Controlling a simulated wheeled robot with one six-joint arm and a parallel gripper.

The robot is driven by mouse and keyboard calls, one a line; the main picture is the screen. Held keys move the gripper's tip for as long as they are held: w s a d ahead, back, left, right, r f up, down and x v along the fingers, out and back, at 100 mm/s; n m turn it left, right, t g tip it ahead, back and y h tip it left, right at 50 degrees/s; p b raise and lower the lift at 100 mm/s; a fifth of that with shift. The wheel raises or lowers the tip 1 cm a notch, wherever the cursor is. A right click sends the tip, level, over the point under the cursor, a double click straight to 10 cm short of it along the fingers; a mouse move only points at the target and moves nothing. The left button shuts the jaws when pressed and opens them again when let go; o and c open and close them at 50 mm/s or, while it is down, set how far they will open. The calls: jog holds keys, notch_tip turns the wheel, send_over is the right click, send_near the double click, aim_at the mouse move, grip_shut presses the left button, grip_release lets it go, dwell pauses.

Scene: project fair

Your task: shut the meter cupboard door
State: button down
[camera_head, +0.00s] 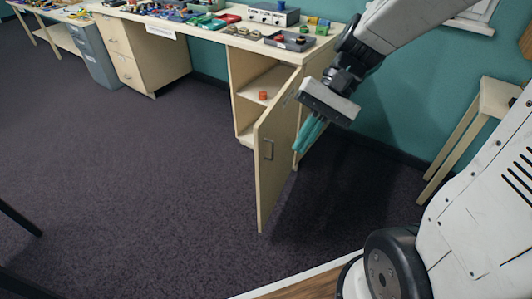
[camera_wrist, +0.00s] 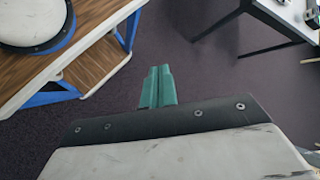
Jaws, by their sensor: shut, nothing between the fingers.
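The meter cupboard (camera_head: 243,83) stands under the right part of the long table. My gripper (camera_head: 299,150), with green fingers, is shut and empty, just right of the door in the picture. I cannot tell whether the fingers touch the door. In the wrist view the shut fingers (camera_wrist: 158,72) point over dark carpet, and the door does not show.
Small parts and trays, including a dark tray (camera_head: 290,41), cover the table top. A wooden stool (camera_head: 470,130) stands at the right by the teal wall. A drawer unit (camera_head: 143,53) and a grey bin (camera_head: 94,55) are at the left. The carpet (camera_head: 130,180) left of the door is clear.

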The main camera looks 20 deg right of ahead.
jog(key=w+d+f+m+t+y, duration=0.2)
jog(key=w+f+m+t+y, duration=0.1)
jog(key=w+f+m+y, duration=0.25)
jog(key=w+d+f+m+t+y, duration=0.25)
jog(key=w+f+m, duration=0.25)
jog(key=w+f, duration=0.25)
jog(key=w+d+f+m+t+h, duration=0.1)
jog(key=w+d+f+m+t, duration=0.1)
jog(key=d+f+m+t, duration=0.3)
jog(key=w+f+m+t, duration=0.2)
jog(key=f, duration=0.5)
jog(key=w+d+f+m+t+h, duration=0.1)
jog(key=d+f+m+t, duration=0.25)
jog(key=f, duration=0.25)
send_near(259, 150)
jog(key=shift+g, duration=0.3)
jog(key=x, duration=0.5)
jog(key=shift+w+r, duration=0.1)
jog(key=shift+x, duration=0.85)
jog(key=shift+w, duration=0.15)
